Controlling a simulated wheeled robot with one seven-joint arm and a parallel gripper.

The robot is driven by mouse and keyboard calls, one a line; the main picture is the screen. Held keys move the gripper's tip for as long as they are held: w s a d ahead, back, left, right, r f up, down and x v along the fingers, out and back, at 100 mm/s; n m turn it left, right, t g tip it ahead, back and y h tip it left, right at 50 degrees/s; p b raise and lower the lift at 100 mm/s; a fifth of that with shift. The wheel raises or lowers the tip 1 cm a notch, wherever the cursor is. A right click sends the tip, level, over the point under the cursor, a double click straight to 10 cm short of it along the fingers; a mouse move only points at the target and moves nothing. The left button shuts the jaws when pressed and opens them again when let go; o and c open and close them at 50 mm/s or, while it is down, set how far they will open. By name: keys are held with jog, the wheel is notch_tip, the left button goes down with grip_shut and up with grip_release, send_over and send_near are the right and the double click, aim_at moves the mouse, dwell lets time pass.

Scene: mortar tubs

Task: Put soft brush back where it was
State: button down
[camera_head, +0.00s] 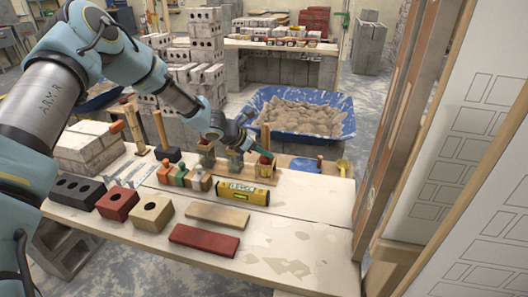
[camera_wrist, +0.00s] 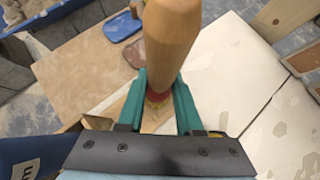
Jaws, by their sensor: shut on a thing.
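The soft brush shows in the wrist view as a large light wooden handle (camera_wrist: 170,35), with red and yellow parts below it, between my teal fingers. In the head view its handle (camera_head: 265,134) stands roughly upright. My gripper (camera_head: 259,150) reaches in from the left and is shut on the brush, above the back of the worktable; it also shows in the wrist view (camera_wrist: 158,95). The brush's lower end is partly hidden by my fingers, and I cannot tell whether it touches the surface below.
A yellow spirit level (camera_head: 243,193) lies just in front. Bricks (camera_head: 118,204) line the front left of the worktable (camera_head: 300,245). A blue mortar tub (camera_head: 346,123) is behind. The table's right side is mostly clear, beside an upright wooden frame (camera_head: 395,130).

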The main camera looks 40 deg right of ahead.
jog(key=shift+f+b, duration=0.3)
jog(key=c, duration=0.5)
grip_release()
jog(key=b+v, duration=0.1)
jog(key=v, duration=1)
jog(key=w+a+r+m+t+y+p, duration=0.15)
jog(key=a+m, duration=0.25)
jog(key=a, duration=0.6)
jog(key=w+a+r+m+y, duration=0.1)
jog(key=a+r+m+y, duration=0.15)
jog(key=a, duration=0.75)
jog(key=w+a+r+m+t+y, duration=0.15)
jog(key=a+m, duration=0.25)
jog(key=a, duration=0.5)
jog(key=s+a+r+m+y, duration=0.2)
jog(key=s+a+m, duration=0.1)
jog(key=a, duration=0.7)
jog(key=s+a+r+m+y+p, duration=0.1)
jog(key=s+a+r+m, duration=0.2)
jog(key=a, duration=0.8)
jog(key=shift+s+r+y, duration=0.35)
jog(key=shift+s, duration=0.65)
